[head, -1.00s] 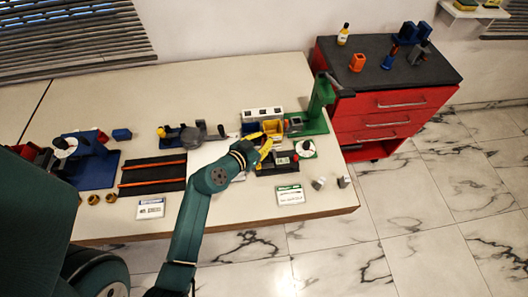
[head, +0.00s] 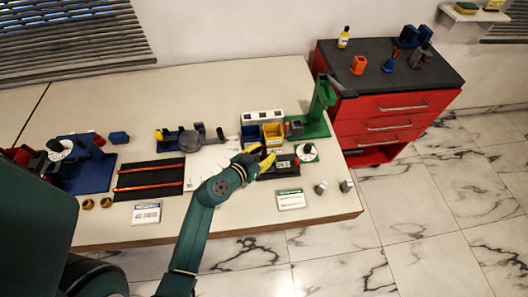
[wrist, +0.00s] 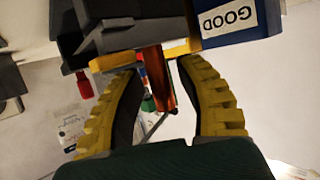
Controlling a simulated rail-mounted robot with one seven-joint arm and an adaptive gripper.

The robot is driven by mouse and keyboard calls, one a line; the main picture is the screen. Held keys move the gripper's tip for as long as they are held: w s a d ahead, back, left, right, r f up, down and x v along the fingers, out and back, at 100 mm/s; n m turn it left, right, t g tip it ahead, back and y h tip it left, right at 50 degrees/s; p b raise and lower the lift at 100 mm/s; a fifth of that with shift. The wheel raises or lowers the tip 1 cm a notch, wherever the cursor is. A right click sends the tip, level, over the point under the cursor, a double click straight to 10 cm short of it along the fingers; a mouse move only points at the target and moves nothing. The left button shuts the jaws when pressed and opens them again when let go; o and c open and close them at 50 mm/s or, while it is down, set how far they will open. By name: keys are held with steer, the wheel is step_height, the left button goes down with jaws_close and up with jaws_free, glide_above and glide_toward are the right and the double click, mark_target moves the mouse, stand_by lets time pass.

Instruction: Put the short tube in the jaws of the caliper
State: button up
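A short copper-coloured tube (wrist: 157,80) shows between my fingers in the wrist view, running roughly along them at fingertip depth. My gripper (head: 262,157) has yellow fingers with dark pads; in the wrist view the fingertips (wrist: 158,68) stand apart, one on each side of the tube. I cannot tell whether both pads touch it.
A blue bin (head: 251,138) and a yellow bin (head: 273,134) stand behind the gripper; a GOOD label (wrist: 228,18) shows close by in the wrist view. A green stand (head: 322,100) is at right. Copper rods (head: 150,187) lie on a black mat at left.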

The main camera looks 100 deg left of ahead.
steer(key=shift+r+p, duration=0.3)
steer(key=shift+p, duration=0.05)
steer(key=v, duration=1.2)
steer(key=shift+f+p, duration=0.15)
steer(key=shift+p, duration=0.2)
steer(key=shift+w, duration=0.1)
